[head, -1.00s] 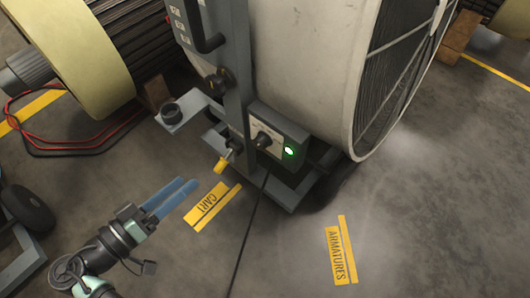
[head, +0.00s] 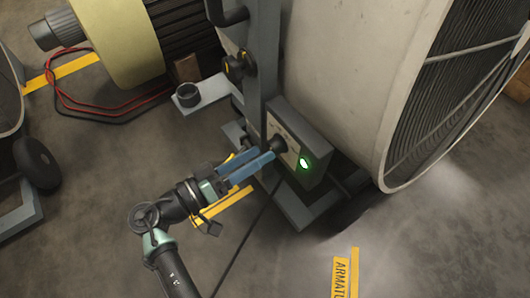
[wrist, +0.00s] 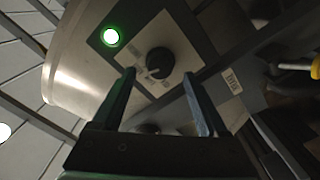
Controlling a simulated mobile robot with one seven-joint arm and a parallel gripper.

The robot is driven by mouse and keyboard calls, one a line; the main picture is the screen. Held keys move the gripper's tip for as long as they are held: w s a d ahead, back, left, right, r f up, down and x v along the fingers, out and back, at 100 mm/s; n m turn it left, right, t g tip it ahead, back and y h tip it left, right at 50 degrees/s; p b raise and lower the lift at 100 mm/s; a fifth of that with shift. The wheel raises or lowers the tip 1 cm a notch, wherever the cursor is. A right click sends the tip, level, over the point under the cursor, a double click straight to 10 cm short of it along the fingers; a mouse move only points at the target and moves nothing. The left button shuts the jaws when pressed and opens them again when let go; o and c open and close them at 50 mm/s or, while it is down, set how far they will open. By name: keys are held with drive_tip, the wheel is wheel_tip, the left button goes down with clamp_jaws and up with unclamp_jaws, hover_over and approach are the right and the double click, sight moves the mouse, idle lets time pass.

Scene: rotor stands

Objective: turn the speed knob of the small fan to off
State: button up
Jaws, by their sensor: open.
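The speed knob (head: 277,145) is black and sits on the pale face of a grey control box (head: 318,142). The box is mounted low on the frame beside the pale drum of the fan (head: 345,80). A green lamp (head: 304,163) on the box is lit. My gripper (head: 262,160) is open, with its blue fingers pointing at the knob from the left. In the wrist view the knob (wrist: 160,62) appears just beyond and between the two fingertips (wrist: 158,76). I cannot tell whether they touch it. The dial markings are too small to read.
A black cable (head: 245,238) runs from the box across the floor. A grey upright (head: 261,60) with a second black knob (head: 238,67) stands left of the box. A cream-banded motor (head: 120,40) stands at back left.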

sight(276, 146)
drive_tip(key=shift+b+x, duration=0.35)
drive_tip(key=shift+x, duration=1.1)
clamp_jaws()
